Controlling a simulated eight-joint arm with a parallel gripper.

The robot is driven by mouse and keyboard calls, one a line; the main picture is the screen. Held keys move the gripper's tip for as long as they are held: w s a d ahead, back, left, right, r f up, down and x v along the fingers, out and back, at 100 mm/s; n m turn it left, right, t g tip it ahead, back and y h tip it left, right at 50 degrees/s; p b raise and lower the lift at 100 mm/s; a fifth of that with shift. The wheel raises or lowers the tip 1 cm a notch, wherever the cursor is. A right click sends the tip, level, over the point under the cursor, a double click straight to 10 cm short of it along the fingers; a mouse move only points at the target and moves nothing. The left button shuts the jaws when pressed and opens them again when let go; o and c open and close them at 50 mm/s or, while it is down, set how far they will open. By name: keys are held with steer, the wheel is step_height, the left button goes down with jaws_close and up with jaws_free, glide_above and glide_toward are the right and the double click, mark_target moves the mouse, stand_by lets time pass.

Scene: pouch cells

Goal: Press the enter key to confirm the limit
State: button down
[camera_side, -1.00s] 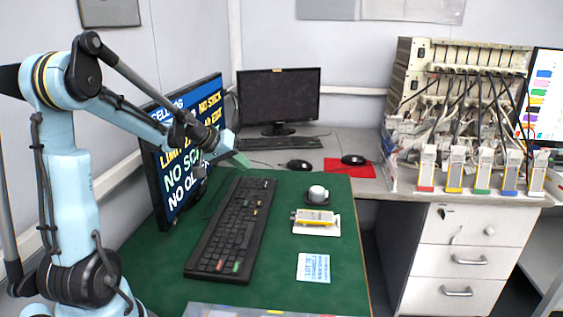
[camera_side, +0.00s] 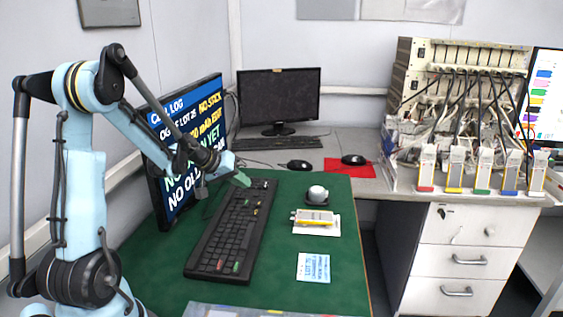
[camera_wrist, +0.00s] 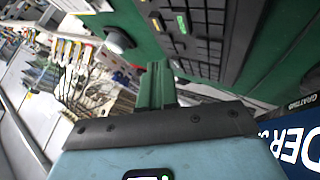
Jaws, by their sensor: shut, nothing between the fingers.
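The black keyboard (camera_side: 240,222) lies on the green mat, its long side running away from the side camera. It has a few coloured keys: a red key (camera_side: 220,265) and a green key (camera_side: 236,266) at the near end, and small coloured ones towards the far end. The wrist view shows an orange key (camera_wrist: 156,23) and a green key (camera_wrist: 181,22); I cannot read which key is enter. My gripper (camera_side: 244,181) has green fingers, shut and empty, at the far end of the keyboard. Its fingers (camera_wrist: 155,84) point towards the keys; contact cannot be told.
A log monitor (camera_side: 185,150) stands close left of the keyboard, behind my arm.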

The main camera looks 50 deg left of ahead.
mark_target(243, 203)
steer(key=shift+f, duration=1.55)
steer(key=shift+f, duration=0.15)
stand_by(0.8)
steer(key=shift+f, duration=0.3)
steer(key=shift+f, duration=0.4)
stand_by(0.6)
stand_by(0.4)
steer(key=shift+r, duration=0.85)
steer(key=shift+r, duration=2.5)
